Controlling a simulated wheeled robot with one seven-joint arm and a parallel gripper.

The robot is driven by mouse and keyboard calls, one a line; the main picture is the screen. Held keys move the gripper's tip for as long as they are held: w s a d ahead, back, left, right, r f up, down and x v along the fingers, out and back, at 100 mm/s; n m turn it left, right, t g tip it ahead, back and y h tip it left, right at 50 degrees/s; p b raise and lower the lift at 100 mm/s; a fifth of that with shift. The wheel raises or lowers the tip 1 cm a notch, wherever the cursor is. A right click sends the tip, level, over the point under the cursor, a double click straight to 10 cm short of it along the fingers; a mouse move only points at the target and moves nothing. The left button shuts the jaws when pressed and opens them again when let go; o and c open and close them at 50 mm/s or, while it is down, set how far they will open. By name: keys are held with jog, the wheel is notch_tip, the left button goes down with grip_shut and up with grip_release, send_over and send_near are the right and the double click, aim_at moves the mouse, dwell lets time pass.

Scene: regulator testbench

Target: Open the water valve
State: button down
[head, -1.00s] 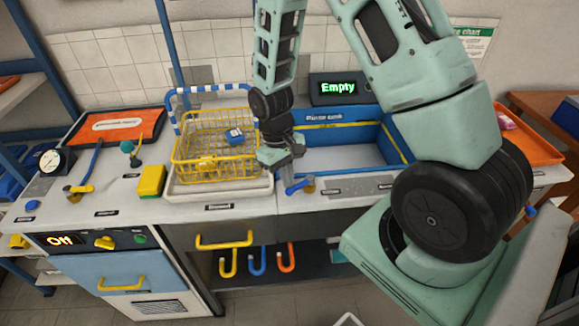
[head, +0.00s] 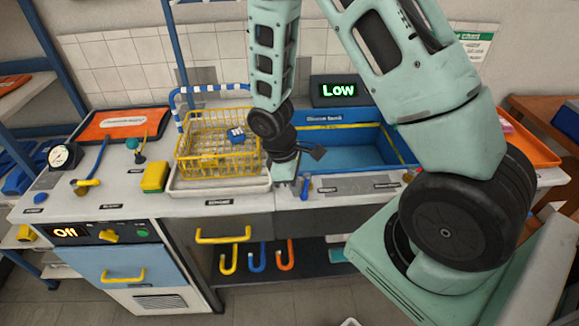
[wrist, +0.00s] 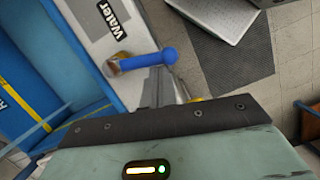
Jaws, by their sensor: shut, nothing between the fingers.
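The water valve (head: 306,187) has a blue lever on a brass base and stands on the counter in front of the blue tank. In the head view its lever points roughly front to back. The wrist view shows its blue lever (wrist: 148,61) beside a "Water" label (wrist: 114,18). My gripper (head: 286,178) is low over the counter, just left of the valve. Its closed fingers (wrist: 158,86) are empty and very near the lever; I cannot tell if they touch it. The display (head: 339,90) behind the tank reads "Low".
The blue tank (head: 362,134) lies behind the valve. A yellow wire basket (head: 205,150) on a white tray (head: 193,187) stands left of my gripper. An orange tray (head: 530,143) is at right.

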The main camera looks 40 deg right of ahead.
jog(key=shift+s+d, duration=0.1)
jog(key=shift+s, duration=0.05)
dwell(0.3)
jog(key=w+a, duration=0.3)
jog(key=shift+w+f, duration=0.1)
jog(key=shift+f, duration=0.15)
jog(key=v, duration=0.9)
jog(key=shift+r+b, duration=0.3)
jog(key=shift+b, duration=0.15)
jog(key=s+a+r+t+y, duration=0.1)
jog(key=s+a+r, duration=0.4)
jog(key=s+a, duration=0.3)
jog(key=s+a+r+t+y, duration=0.1)
jog(key=s+a+r, duration=0.4)
jog(key=s+a, duration=0.4)
jog(key=shift+s, duration=0.75)
